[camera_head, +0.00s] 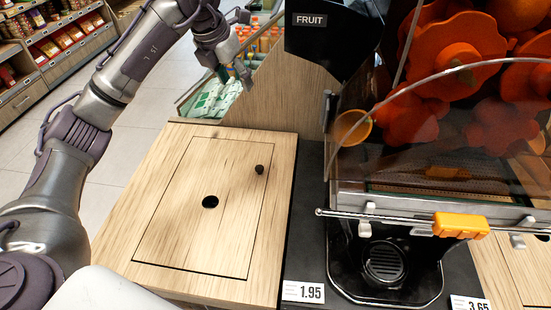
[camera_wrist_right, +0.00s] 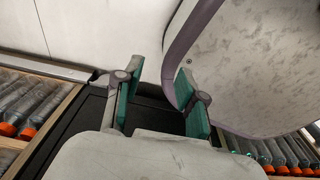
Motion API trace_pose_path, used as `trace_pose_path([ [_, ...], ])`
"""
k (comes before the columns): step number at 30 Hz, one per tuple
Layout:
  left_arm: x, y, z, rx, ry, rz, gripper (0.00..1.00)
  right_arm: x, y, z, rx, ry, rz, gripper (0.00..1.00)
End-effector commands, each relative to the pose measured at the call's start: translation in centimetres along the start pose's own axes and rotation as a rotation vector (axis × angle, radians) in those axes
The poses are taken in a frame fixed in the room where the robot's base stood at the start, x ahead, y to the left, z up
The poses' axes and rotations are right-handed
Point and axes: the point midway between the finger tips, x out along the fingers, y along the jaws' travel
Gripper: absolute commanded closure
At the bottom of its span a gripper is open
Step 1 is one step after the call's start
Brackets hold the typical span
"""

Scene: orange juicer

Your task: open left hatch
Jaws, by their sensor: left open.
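The left hatch (camera_head: 190,225) is a rectangular light-wood panel outlined by a dark seam. It lies flat and closed in the wooden counter top (camera_head: 275,210). It has a round dark hole near its middle and a small dark knob (camera_head: 260,169) near its right edge. My left gripper (camera_head: 234,75) is open and empty. It hangs above and beyond the far edge of the counter, apart from the knob. My right gripper (camera_wrist_right: 160,104) is open in the right wrist view, with green-padded fingers apart and nothing between them.
The juicer (camera_head: 385,255), with a clear cover, orange parts and a yellow-orange handle (camera_head: 461,225), stands right of the hatch. A wooden divider (camera_head: 280,85) and a black FRUIT panel (camera_head: 330,38) rise behind. A price tag (camera_head: 303,291) sits at the front. The space above the hatch is clear.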

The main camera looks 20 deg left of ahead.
Motion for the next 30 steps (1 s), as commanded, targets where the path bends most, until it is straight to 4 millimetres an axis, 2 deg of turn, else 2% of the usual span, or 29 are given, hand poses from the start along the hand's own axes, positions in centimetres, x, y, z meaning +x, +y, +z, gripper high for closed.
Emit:
trace_pose_path([
  [11,2.8,0.0,-1.2,0.001,-0.001,-0.002,0.44,0.9,0.0,-4.7,0.006,0.028,0.001,0.60],
  [20,6.0,-0.1,-2.5,0.001,-0.001,-0.002,0.44,0.3,0.2,-9.9,0.014,0.061,0.004,0.60],
  [26,9.8,-0.1,-4.1,0.001,-0.001,-0.002,0.44,-1.9,0.5,-14.7,0.023,0.098,0.008,0.60],
  [30,12.8,-0.1,-5.2,0.001,-0.001,-0.002,0.44,-5.2,0.8,-17.6,0.028,0.129,0.012,0.60],
])
